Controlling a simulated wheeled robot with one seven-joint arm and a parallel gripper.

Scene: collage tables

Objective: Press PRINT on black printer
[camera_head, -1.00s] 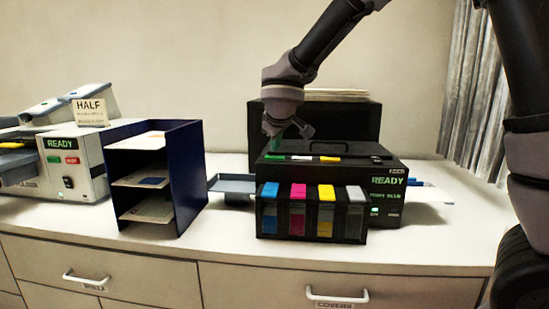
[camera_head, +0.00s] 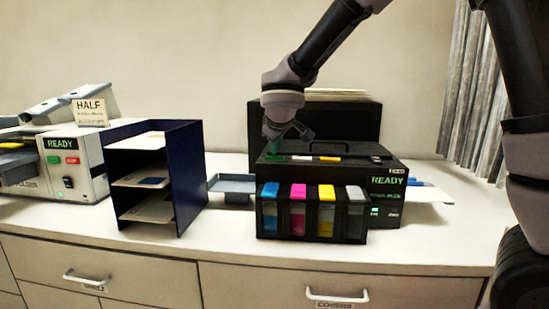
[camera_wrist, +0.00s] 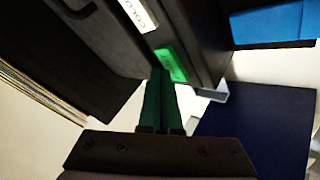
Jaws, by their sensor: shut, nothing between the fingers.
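The black printer (camera_head: 337,175) stands on the right half of the counter, with a READY display (camera_head: 388,181) at its front right. A green button (camera_wrist: 174,66) lies near one edge of the printer's top, beside a white label; its lettering is too small to read surely. In the head view the green button (camera_head: 276,158) is at the top's left end. My gripper (camera_wrist: 161,74) is shut and empty, its green fingertips at the green button's edge. I cannot tell whether they touch it. In the head view my gripper (camera_head: 271,150) is over the printer's left end, tips partly hidden.
Blue, magenta, yellow and grey cartridges (camera_head: 312,212) stand in front of the printer. A grey tray (camera_head: 232,186) sits to its left, then a dark blue shelf (camera_head: 190,180) with papers. A light grey machine (camera_head: 75,165) with green and red buttons stands far left.

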